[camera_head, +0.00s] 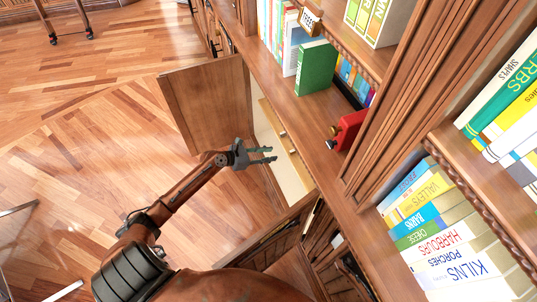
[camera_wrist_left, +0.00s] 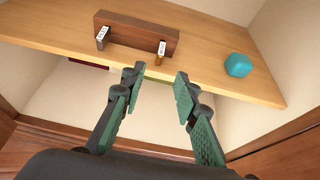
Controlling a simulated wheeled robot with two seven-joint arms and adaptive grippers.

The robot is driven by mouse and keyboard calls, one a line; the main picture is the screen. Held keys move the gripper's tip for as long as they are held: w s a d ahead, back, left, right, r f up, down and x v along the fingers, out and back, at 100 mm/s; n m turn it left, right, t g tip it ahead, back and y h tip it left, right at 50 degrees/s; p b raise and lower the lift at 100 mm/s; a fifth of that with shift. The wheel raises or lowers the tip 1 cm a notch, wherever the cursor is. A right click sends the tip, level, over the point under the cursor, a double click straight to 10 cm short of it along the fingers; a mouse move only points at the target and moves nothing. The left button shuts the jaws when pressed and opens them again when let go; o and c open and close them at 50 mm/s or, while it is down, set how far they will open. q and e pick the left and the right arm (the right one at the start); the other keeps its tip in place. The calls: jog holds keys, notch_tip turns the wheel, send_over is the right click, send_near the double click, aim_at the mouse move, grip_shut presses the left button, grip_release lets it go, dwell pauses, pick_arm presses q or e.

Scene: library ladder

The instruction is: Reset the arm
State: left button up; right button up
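My left arm comes in from the left in the head view. Its gripper (camera_head: 273,154) is beside the opening of a low cabinet, between the open cabinet door (camera_head: 211,103) and the shelves. In the left wrist view the gripper (camera_wrist_left: 160,72) has its two green-padded fingers apart with nothing between them. It faces a wooden shelf (camera_wrist_left: 215,82) inside the cabinet. My right gripper is in neither view.
On that shelf are a brown wooden block with labelled pegs (camera_wrist_left: 137,36) and a teal lump (camera_wrist_left: 238,65). The ledge above holds a green book (camera_head: 316,68) and a red object (camera_head: 347,131). Books (camera_head: 440,235) fill the right. Wooden floor (camera_head: 80,130) is open at left.

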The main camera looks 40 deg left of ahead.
pick_arm(q)
jog(key=shift+f, duration=0.1)
